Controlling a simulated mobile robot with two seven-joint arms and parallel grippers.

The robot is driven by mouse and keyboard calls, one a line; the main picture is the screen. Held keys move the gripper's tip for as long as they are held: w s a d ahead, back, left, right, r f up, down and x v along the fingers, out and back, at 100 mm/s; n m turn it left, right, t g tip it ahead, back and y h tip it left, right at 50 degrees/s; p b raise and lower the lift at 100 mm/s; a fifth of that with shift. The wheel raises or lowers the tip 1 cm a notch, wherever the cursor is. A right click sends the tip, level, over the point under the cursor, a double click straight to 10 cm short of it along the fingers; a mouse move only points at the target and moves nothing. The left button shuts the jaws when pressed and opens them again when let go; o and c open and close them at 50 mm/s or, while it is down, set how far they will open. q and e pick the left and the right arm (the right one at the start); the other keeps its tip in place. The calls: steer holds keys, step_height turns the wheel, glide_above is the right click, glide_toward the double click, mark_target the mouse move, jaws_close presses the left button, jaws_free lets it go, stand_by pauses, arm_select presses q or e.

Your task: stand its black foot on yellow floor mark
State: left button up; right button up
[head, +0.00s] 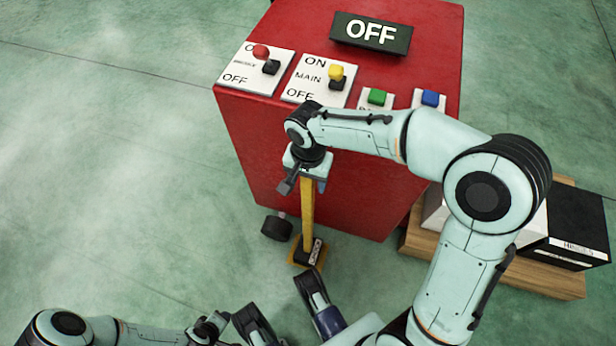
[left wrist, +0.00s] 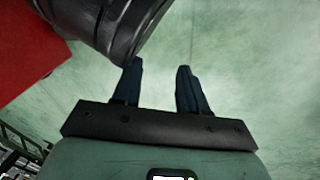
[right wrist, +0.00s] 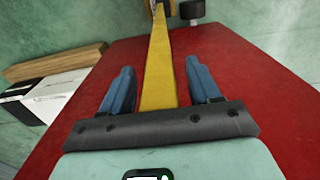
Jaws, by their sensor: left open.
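A yellow leg (head: 308,212) stands roughly upright in front of the red cabinet, with a black foot (head: 309,250) at its lower end. A yellow floor mark (head: 294,263) shows around the foot's edge; the foot appears over it, but I cannot tell exact contact. My right gripper (head: 306,184) is at the leg's top. In the right wrist view the yellow leg (right wrist: 160,70) runs between its parted fingers (right wrist: 160,80), with gaps on both sides. My left gripper (head: 285,300) is open and empty near the bottom; its fingers (left wrist: 162,75) also show in the left wrist view.
The red cabinet (head: 340,190) carries switches and an OFF sign (head: 371,32). A dark wheel (head: 277,228) is beside the leg. A wooden pallet (head: 530,283) with a black box (head: 578,225) stands right. The floor at left is clear.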

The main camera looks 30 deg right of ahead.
step_height(320, 180, up, 5)
steer(key=shift+f+p, duration=0.15)
steer(key=shift+p, duration=0.7)
step_height(320, 180, up, 6)
steer(key=shift+r+p, duration=0.2)
steer(key=shift+p, duration=0.75)
steer(key=shift+r, duration=0.65)
arm_select(q)
step_height(320, 180, up, 5)
steer(key=s+d, duration=0.2)
steer(key=shift+d+m+g+h, duration=0.3)
steer(key=shift+h, duration=0.1)
steer(key=shift+r, duration=0.1)
